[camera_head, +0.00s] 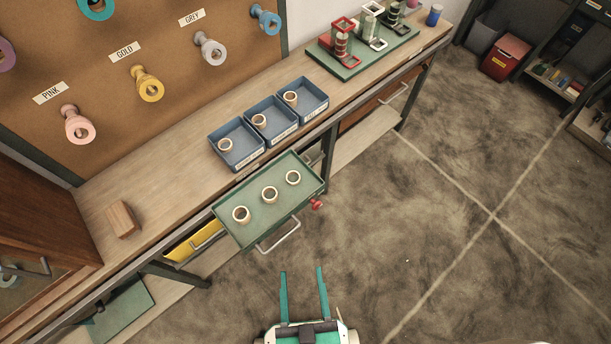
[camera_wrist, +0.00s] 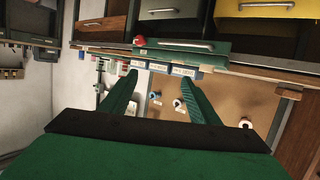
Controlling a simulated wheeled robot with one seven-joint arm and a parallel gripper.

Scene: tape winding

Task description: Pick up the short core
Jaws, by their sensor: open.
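My gripper (camera_head: 301,270) is open and empty in the head view, below the pulled-out green tray (camera_head: 256,226) and apart from it. Three pale ring-shaped cores stand on the tray in a slanting row: the left core (camera_head: 241,215), the middle core (camera_head: 269,195) and the right core (camera_head: 292,177). They look alike, and I cannot tell which is the short one. In the wrist view, my gripper (camera_wrist: 157,72) shows two spread green fingers with nothing between them. The cores cannot be made out there.
Three blue bins hold one ring each: left bin (camera_head: 245,162), middle bin (camera_head: 281,136), right bin (camera_head: 313,112). Their labels are too small to read. A wooden block (camera_head: 122,220) lies on the bench (camera_head: 166,190). A red knob (camera_head: 316,204) juts beside the tray.

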